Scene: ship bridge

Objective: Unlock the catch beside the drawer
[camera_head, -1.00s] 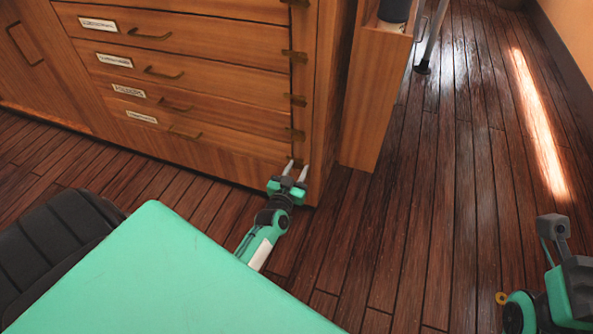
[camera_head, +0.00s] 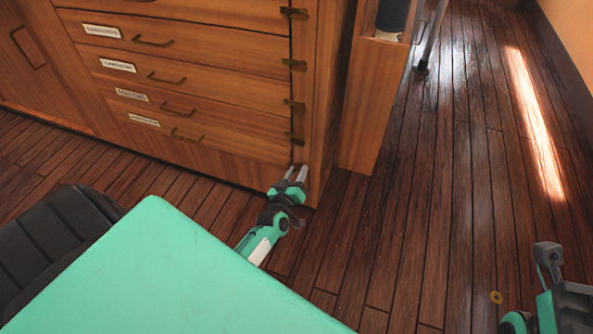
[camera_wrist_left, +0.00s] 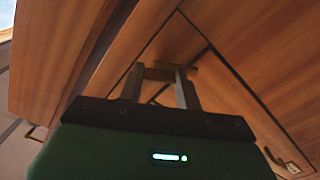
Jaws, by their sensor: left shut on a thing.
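The wooden drawer cabinet (camera_head: 225,152) shows in the head view, with brass catches (camera_head: 294,103) in a column along the right edge of its drawers. My left gripper (camera_head: 297,173) is at the bottom of that column, low on the cabinet front. In the left wrist view, its two grey fingers (camera_wrist_left: 160,88) reach a brass catch (camera_wrist_left: 165,72) and are shut on it. The fingers partly hide the catch, so its exact turn is hard to tell. My right gripper (camera_head: 550,257) is at the lower right, apart from the cabinet; its jaw opening is unclear.
A wooden post (camera_head: 366,120) stands just right of the cabinet. A black chair seat (camera_head: 60,235) is at the lower left. The plank floor (camera_head: 425,200) to the right is mostly clear.

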